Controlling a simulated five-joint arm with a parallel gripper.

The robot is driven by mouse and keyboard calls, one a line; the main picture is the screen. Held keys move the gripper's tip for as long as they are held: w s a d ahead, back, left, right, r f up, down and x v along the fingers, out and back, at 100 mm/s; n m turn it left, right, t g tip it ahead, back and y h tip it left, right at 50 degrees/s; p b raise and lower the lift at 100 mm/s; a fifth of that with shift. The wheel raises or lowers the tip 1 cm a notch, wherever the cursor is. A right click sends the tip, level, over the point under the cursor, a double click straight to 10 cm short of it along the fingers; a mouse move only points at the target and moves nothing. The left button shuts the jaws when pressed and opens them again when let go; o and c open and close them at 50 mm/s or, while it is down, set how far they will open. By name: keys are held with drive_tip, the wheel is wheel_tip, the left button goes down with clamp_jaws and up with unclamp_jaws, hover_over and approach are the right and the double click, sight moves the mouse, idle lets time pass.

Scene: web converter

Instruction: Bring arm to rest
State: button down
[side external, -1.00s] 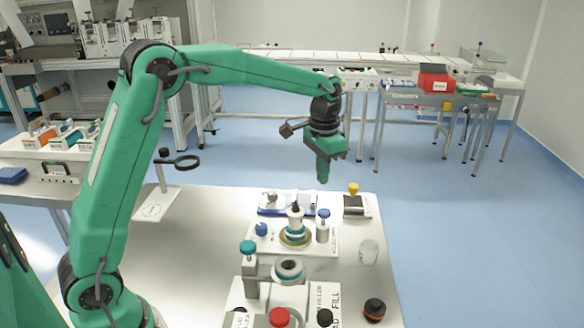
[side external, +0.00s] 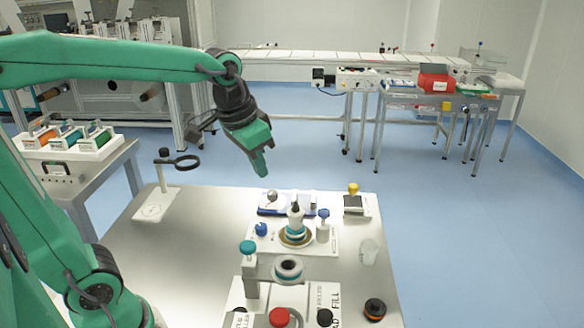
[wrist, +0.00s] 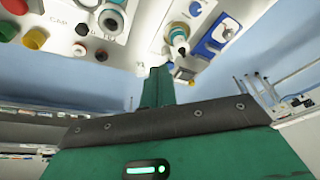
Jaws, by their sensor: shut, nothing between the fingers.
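My green arm reaches in from the left in the side view. My gripper (side external: 260,168) hangs above the far side of the metal work table (side external: 150,245), tilted down and to the right. Its fingers are shut with nothing between them. It is clear of everything on the table. In the wrist view the closed fingers (wrist: 158,88) point toward the table fixtures, which appear along the top.
The table holds a magnifier stand (side external: 160,190), a white fixture plate with a bottle (side external: 295,220), a teal-capped post (side external: 248,248), a red knob (side external: 279,317) and a clear beaker (side external: 369,251). A side bench (side external: 437,92) stands behind.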

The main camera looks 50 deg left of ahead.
drive_tip(key=s+f+n+t, duration=0.1)
drive_tip(key=s+f+t, duration=0.1)
drive_tip(key=s, duration=0.9)
drive_tip(key=shift+f, duration=0.5)
drive_tip(key=shift+a, duration=0.1)
idle(0.8)
